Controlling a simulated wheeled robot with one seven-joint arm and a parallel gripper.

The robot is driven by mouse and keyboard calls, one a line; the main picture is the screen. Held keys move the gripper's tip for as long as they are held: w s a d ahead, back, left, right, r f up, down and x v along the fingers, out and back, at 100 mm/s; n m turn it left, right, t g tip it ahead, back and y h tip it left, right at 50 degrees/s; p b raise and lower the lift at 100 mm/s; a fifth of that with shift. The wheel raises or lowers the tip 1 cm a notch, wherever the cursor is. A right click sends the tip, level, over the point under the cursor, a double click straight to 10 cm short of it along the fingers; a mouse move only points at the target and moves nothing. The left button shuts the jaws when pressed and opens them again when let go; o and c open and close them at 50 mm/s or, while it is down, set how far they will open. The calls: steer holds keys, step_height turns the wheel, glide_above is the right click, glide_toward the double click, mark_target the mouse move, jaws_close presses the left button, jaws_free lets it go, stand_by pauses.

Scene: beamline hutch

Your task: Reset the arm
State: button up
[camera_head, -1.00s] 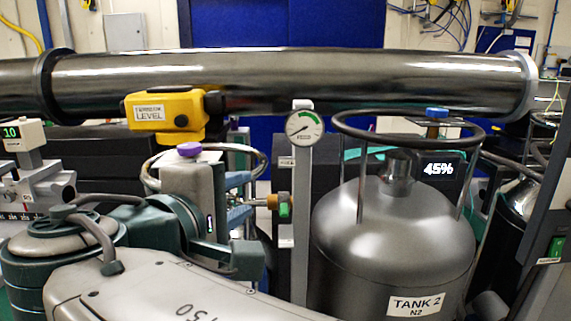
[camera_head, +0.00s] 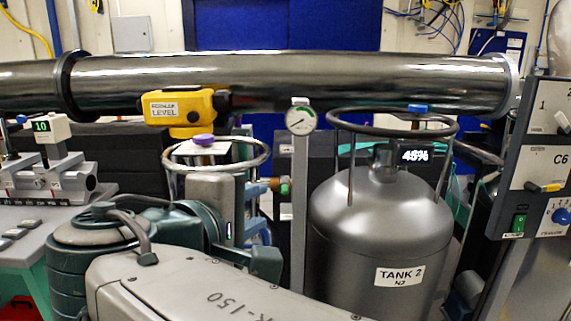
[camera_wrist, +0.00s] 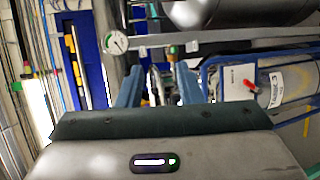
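My grey arm link and teal joints fill the lower left of the head view. My gripper (camera_wrist: 158,76) has two blue fingers, which stand apart in the wrist view with nothing held between them. A brass and green fitting (camera_wrist: 174,50) shows beyond the fingertips. In the head view my gripper (camera_head: 257,208) points right, toward the post (camera_head: 300,240) that carries the round gauge (camera_head: 300,121). The same fitting shows beside that post (camera_head: 285,187). I cannot tell how far the fingertips are from it.
Grey TANK 2 (camera_head: 378,230) with a ring guard stands right of the post. A control panel (camera_head: 540,160) stands at right, a bench (camera_head: 30,225) at left. A labelled cylinder (camera_wrist: 285,88) shows in the wrist view.

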steer(key=s+d+f+m+g+y+p, duration=0.2)
steer(key=d+f+m+g+y+p, duration=0.1)
steer(key=d+f+m+g+p, duration=0.2)
steer(key=s+d+f+m+g+y+p, duration=0.2)
steer(key=d+f+m+g+p, duration=0.3)
steer(key=d+m+p, duration=0.4)
steer(key=d+g+y+p, duration=0.1)
steer(key=d+p, duration=0.1)
steer(key=d, duration=0.3)
steer(key=shift+s+d+f, duration=0.25)
steer(key=shift+s, duration=0.1)
